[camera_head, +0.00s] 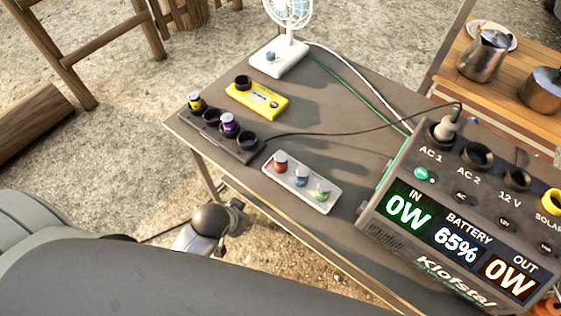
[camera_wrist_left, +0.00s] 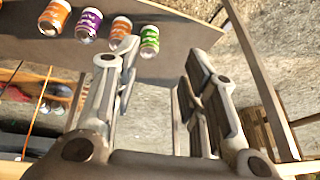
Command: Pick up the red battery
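The red battery (camera_head: 281,163) stands upright in a white tray (camera_head: 328,206), at the left end of a row with a blue battery (camera_head: 301,176) and a green battery (camera_head: 323,191). My left gripper (camera_head: 240,218) is beside the table's near edge, left of and below the tray, apart from the red battery. In the left wrist view its two fingers (camera_wrist_left: 152,72) are spread with nothing between them. Several batteries show beyond the fingertips there, including an orange one (camera_wrist_left: 120,33) and a green one (camera_wrist_left: 149,41); I cannot tell which is the red one. My right gripper is out of view.
A dark charger (camera_head: 212,132) holds a yellow and a purple battery. A yellow device (camera_head: 258,100) and a white fan (camera_head: 279,57) stand behind. The large power station (camera_head: 398,240) stands right of the tray, with cables crossing the table (camera_head: 335,107). The tabletop between charger and tray is mostly clear.

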